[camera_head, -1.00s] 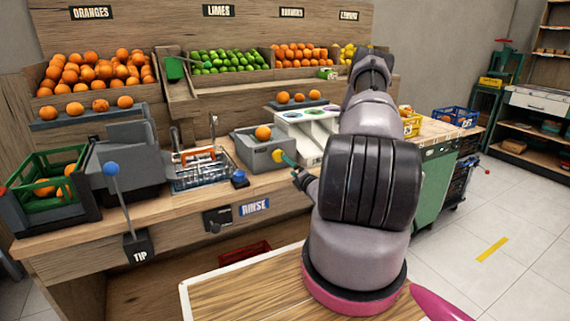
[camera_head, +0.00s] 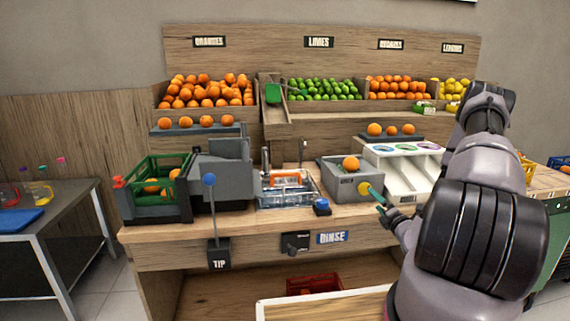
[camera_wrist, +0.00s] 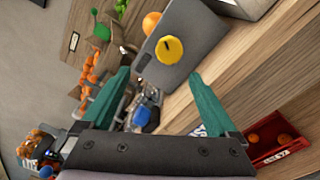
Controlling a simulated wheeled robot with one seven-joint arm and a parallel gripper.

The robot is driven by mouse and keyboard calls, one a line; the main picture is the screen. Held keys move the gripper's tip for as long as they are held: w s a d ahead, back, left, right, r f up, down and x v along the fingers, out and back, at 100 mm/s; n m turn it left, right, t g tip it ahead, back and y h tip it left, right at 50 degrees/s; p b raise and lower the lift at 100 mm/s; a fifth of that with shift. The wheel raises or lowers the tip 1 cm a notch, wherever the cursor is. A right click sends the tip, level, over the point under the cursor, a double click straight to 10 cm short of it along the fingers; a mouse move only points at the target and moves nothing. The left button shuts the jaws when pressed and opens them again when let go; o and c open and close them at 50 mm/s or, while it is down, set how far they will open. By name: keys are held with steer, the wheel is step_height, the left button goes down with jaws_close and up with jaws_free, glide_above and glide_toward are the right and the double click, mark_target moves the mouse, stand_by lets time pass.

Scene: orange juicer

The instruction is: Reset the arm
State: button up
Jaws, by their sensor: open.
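My gripper (camera_head: 384,205) is at the end of my arm, which fills the right side of the head view. Its teal fingers stand apart in the wrist view (camera_wrist: 160,98), with nothing between them. The fingertips are close to the yellow round knob (camera_head: 364,188) on the front of a grey box (camera_head: 340,182). The knob (camera_wrist: 169,49) shows beyond the fingers in the wrist view. I cannot tell from the head view whether a finger touches it. One orange (camera_head: 351,163) sits on top of the grey box.
Fruit bins stand behind. A red crate (camera_head: 314,283) is below. A side table (camera_head: 62,220) stands left, with floor between.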

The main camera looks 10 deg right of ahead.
steer(key=s+a+r+n+g+y, duration=0.3)
steer(key=a+r+n+g+y, duration=0.6)
steer(key=a+r+n+y, duration=0.8)
steer(key=s+a+r+n+g+h, duration=0.4)
steer(key=s+r+n+h, duration=0.15)
steer(key=s+n, duration=0.3)
steer(key=s+a+r+n+g+h, duration=0.4)
steer(key=s+r+n, duration=0.3)
steer(key=s+n, duration=0.15)
steer(key=s+d+r+n+t+h, duration=0.6)
steer(key=d+r+n, duration=0.1)
steer(key=r+n, duration=0.2)
steer(key=shift+d+h, duration=0.15)
steer(key=shift+h, duration=0.2)
